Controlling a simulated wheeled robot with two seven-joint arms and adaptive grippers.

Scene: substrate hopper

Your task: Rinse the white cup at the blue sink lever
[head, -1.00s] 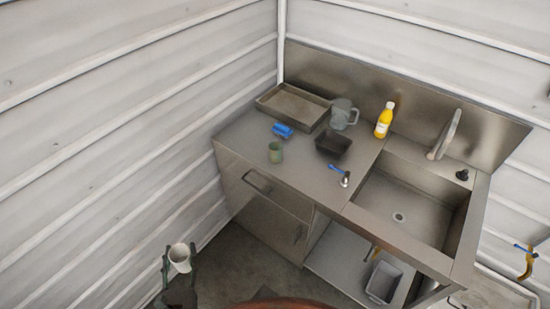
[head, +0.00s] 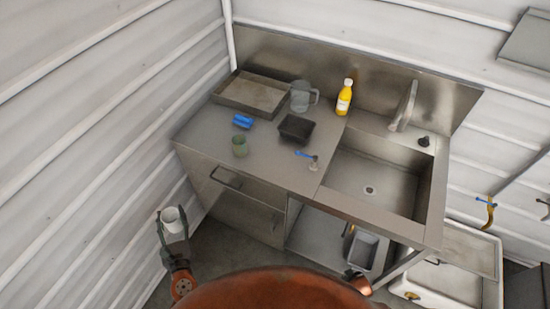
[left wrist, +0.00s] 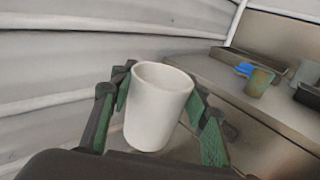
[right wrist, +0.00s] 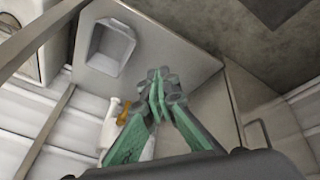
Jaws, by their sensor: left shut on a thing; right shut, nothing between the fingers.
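The white cup (head: 172,220) is held upright by my left gripper (head: 172,233) at the lower left in the head view, in front of the counter and off it. In the left wrist view the white cup (left wrist: 158,108) sits between the green fingers, which are shut on it. The blue sink lever (head: 305,154) stands on the counter beside the sink basin (head: 375,185). The grey faucet (head: 404,106) rises behind the basin. My right gripper (right wrist: 160,95) is shut and empty in the right wrist view, low near the under-sink shelf.
On the counter are a green cup (head: 240,146), a blue sponge (head: 243,121), a tray (head: 222,96), a pitcher (head: 300,97), a dark tub (head: 297,128) and a yellow bottle (head: 344,98). A grey bin (head: 362,249) stands below. A second sink (head: 455,290) is at right.

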